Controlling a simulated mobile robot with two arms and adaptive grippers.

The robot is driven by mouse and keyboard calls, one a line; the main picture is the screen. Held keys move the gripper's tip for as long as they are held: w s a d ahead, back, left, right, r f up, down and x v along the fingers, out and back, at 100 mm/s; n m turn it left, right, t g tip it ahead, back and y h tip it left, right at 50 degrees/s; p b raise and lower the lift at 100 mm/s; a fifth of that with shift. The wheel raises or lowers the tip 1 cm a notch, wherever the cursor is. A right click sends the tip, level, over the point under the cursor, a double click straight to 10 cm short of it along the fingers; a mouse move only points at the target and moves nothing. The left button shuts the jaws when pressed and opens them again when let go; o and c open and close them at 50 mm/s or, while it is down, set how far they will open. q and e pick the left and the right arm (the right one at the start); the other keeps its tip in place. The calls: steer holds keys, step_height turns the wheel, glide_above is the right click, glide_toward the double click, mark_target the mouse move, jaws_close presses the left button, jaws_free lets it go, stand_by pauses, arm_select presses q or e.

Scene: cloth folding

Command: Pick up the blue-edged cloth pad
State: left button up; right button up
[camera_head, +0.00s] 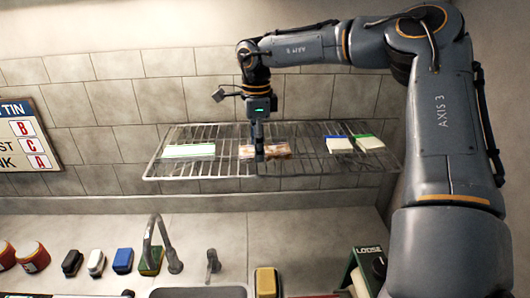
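The blue-edged cloth pad (340,145) is white with a blue strip along its back edge. It lies on the right part of the wire rack (215,183). A similar white pad with a green edge (369,143) lies close to its right. My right gripper (259,155) points down at the rack's middle, left of the blue-edged pad and apart from it. Its fingers overlap a brown patterned item (279,150) in the picture; contact and finger opening are unclear. My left gripper is out of view.
A white pad with a green edge (188,151) lies on the rack's left. Below are a tap (153,240), a sink (198,292), a yellow sponge (266,281), small blocks and red jars (33,257). A green box marked LOOSE (367,252) stands lower right.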

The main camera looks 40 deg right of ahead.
steer(key=shift+r, duration=0.1)
steer(key=shift+d+r, duration=0.1)
steer(key=shift+r, duration=0.05)
step_height(320, 180, up, 2)
steer(key=shift+w+b, duration=0.1)
steer(key=shift+b, duration=0.45)
steer(key=s+a+r+b, duration=0.2)
steer(key=a+r, duration=0.3)
steer(key=a, duration=0.1)
steer(key=s+a+r+b, duration=0.2)
steer(key=a+r+b, duration=0.1)
steer(key=a+r, duration=0.2)
steer(key=shift+a+r, duration=0.25)
steer(key=shift+a, duration=1.05)
